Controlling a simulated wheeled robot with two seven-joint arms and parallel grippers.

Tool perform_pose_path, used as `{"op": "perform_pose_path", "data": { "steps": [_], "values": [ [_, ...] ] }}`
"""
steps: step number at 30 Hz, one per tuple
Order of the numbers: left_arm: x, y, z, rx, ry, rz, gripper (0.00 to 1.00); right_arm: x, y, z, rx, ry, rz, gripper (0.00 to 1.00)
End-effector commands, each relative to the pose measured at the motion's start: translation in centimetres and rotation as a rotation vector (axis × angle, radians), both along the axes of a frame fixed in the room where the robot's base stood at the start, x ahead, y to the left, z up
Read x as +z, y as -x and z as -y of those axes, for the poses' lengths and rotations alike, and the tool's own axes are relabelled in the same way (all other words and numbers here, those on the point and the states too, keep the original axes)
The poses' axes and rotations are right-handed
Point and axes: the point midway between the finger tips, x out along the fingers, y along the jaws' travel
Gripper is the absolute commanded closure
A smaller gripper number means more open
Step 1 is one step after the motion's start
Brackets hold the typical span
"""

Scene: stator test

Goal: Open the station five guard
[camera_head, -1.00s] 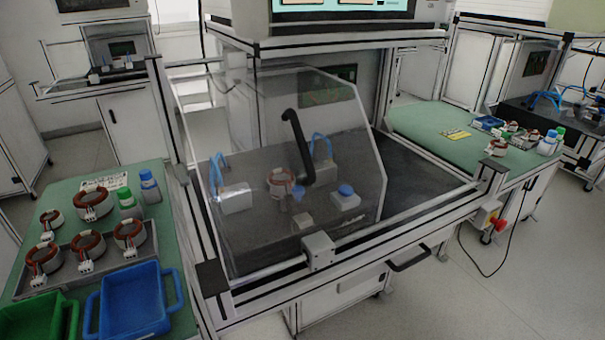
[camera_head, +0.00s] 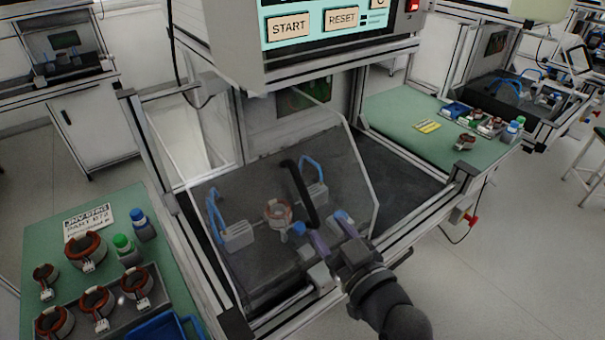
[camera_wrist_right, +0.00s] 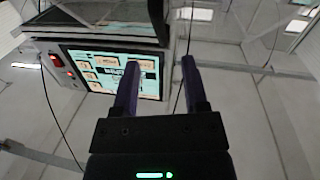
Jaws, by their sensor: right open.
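The station's clear guard (camera_head: 352,150) is a see-through panel sloping down over the dark work area. It appears closed. A black bent handle (camera_head: 300,195) shows at the guard's middle. Behind the panel are a copper-wound stator (camera_head: 278,213) and two grey clamp blocks with blue hoses. My right gripper (camera_head: 330,228) is in front of the guard's lower part, below and right of the handle, apart from it as far as I can tell. Its fingers are open and empty; they also show in the right wrist view (camera_wrist_right: 160,72), with the touch screen beyond. My left gripper is not in view.
A panel with START and RESET buttons (camera_head: 312,22) overhangs the station. A green side table (camera_head: 45,235) on the left holds several stators, bottles and a blue bin (camera_head: 165,330). Another green table (camera_head: 395,105) is at the right. The frame's metal rails border the guard.

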Motion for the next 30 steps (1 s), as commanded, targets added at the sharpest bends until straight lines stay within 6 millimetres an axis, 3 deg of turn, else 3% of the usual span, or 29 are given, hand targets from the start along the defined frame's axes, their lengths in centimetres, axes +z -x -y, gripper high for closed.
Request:
{"op": "perform_pose_path", "data": {
  "steps": [13,18,26,30],
  "values": [
    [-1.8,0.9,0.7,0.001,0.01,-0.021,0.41,0.2,-7.4,-4.0,0.004,-0.005,0.013,0.43],
    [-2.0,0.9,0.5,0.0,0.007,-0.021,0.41,0.3,-8.6,-4.6,0.004,-0.004,0.011,0.43],
    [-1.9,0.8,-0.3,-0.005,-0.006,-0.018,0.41,0.3,-8.7,-4.6,0.003,-0.003,0.01,0.43],
    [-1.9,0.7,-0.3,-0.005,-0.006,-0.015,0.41,0.3,-8.7,-4.6,0.002,-0.003,0.01,0.73]
  ]
}}
